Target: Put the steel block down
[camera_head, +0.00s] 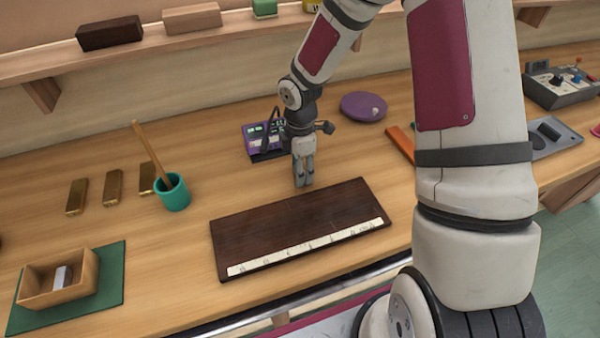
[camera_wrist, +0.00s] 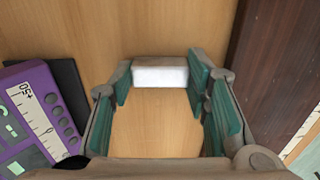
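My gripper (camera_wrist: 160,85) points down over the wooden table, between a purple device and a dark brown board. In the wrist view its teal-padded fingers are on both sides of a pale, whitish block (camera_wrist: 160,72), which I take as the steel block. The pads appear to touch its ends, so the gripper is shut on it. In the head view my gripper (camera_head: 303,183) is near the board's back edge, and the block cannot be made out there. I cannot tell whether the block touches the table.
The dark board (camera_head: 290,222) has a pale marked strip along its front. The purple device (camera_head: 254,140) and a purple disc (camera_head: 363,107) are behind. A teal cup (camera_head: 174,197) holds a wooden stick. A wooden box (camera_head: 38,297) on a green mat holds a small pale piece.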

